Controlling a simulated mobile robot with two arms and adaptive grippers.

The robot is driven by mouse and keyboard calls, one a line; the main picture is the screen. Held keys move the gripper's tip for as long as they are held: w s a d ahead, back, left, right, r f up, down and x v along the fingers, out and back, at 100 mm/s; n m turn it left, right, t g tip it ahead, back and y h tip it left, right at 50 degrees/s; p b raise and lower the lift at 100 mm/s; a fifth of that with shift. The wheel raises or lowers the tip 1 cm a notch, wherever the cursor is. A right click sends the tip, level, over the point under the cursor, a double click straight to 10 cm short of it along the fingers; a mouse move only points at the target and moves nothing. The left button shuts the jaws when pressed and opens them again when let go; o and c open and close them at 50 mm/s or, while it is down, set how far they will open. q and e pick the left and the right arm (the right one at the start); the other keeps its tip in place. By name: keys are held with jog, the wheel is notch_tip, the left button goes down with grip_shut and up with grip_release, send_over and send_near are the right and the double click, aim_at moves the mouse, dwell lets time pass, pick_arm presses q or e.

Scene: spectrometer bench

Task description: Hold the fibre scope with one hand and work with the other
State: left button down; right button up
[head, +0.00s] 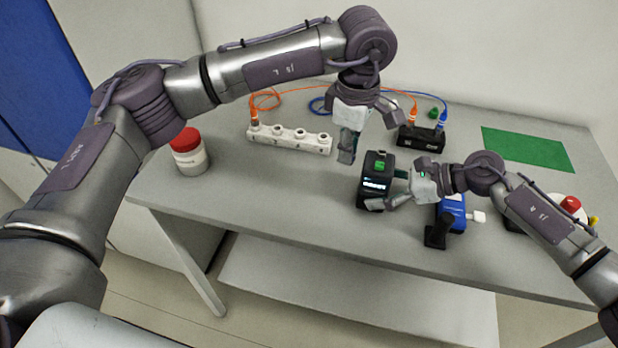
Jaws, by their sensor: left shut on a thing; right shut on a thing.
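A black box-shaped device (371,192) with a small lit display and a green piece on top stands upright near the table's front edge; it looks like the fibre scope. My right gripper (392,188) is shut on its right side. My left gripper (347,150) points down above the table, behind and left of the device and apart from it. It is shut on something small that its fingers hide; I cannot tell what. An orange fibre cable (310,87) and a blue cable (318,101) run behind my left gripper.
A white block with several numbered sockets (290,141) and a red-lidded jar (189,155) are at the left. A black box (420,138) with cable plugs is behind the device. A blue and black tool (451,212) stands close to my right gripper. A green mat (527,149) lies clear at the right.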

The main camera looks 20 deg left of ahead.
pick_arm(q)
jog(key=w+d+r+n, duration=0.1)
jog(key=d+r+n, duration=0.1)
jog(key=w+d+r+n+g+y, duration=0.1)
jog(key=r+n, duration=0.1)
jog(key=n, duration=0.1)
jog(key=w+d+r+n+y, duration=0.1)
jog(key=d+r+n, duration=0.1)
jog(key=r, duration=0.1)
jog(key=shift+d+g, duration=0.3)
jog(key=shift+g, duration=0.1)
jog(key=shift+w+d+r+n+g, duration=0.1)
jog(key=shift+d+r+n+g, duration=0.25)
jog(key=shift+r+n, duration=0.35)
jog(key=shift+f, duration=0.15)
send_over(378, 152)
jog(key=shift+w+d+f, duration=0.1)
jog(key=shift+d+f, duration=0.1)
jog(key=shift+f, duration=1)
jog(key=shift+w+d+f, duration=0.1)
jog(key=shift+d+f, duration=0.05)
jog(key=shift+f, duration=1.05)
jog(key=shift+f, duration=0.4)
jog(key=shift+f, duration=0.85)
